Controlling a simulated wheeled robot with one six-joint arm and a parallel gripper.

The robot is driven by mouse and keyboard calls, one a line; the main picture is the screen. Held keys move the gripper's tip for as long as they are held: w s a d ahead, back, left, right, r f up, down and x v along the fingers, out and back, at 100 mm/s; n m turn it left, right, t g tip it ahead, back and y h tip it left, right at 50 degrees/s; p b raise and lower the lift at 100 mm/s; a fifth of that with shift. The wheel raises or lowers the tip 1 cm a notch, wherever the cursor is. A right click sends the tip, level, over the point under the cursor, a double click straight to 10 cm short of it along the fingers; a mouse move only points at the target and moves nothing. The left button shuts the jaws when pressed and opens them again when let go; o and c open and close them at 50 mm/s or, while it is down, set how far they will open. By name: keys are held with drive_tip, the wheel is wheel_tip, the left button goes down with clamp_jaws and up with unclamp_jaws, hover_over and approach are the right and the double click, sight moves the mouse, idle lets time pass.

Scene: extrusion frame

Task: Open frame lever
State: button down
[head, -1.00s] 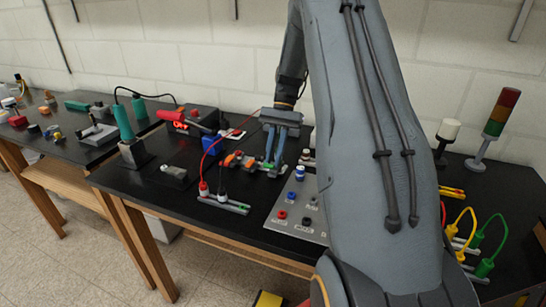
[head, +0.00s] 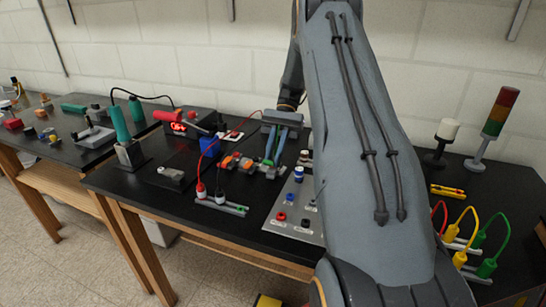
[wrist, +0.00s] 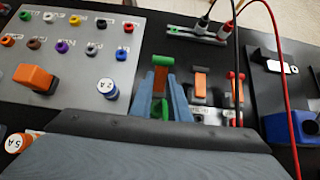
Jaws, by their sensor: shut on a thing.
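My gripper (wrist: 163,98) is shut on a lever (wrist: 160,81) with an orange middle and green parts, held between the two blue-grey fingers. In the head view my gripper (head: 271,160) reaches down at the right end of a row of levers, with green showing between its fingers. To the right in the wrist view are an orange lever (wrist: 200,82) and a red-ended lever (wrist: 235,86) on grey bases. The gripper body hides the near part of the held lever.
A panel (wrist: 118,50) of coloured sockets lies left of the gripper. A red cable (wrist: 290,85) and a black cable arch close on the right. A blue box (wrist: 286,128) stands at right. A signal tower (head: 493,125) is at the back right.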

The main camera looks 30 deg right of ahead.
drive_tip(key=c, duration=1.7)
unclamp_jaws()
drive_tip(key=b+v, duration=0.2)
drive_tip(key=v, duration=0.5)
drive_tip(key=shift+w+d+r+b, duration=0.2)
drive_tip(key=shift+d+r+b, duration=0.1)
drive_tip(key=shift+b, duration=0.1)
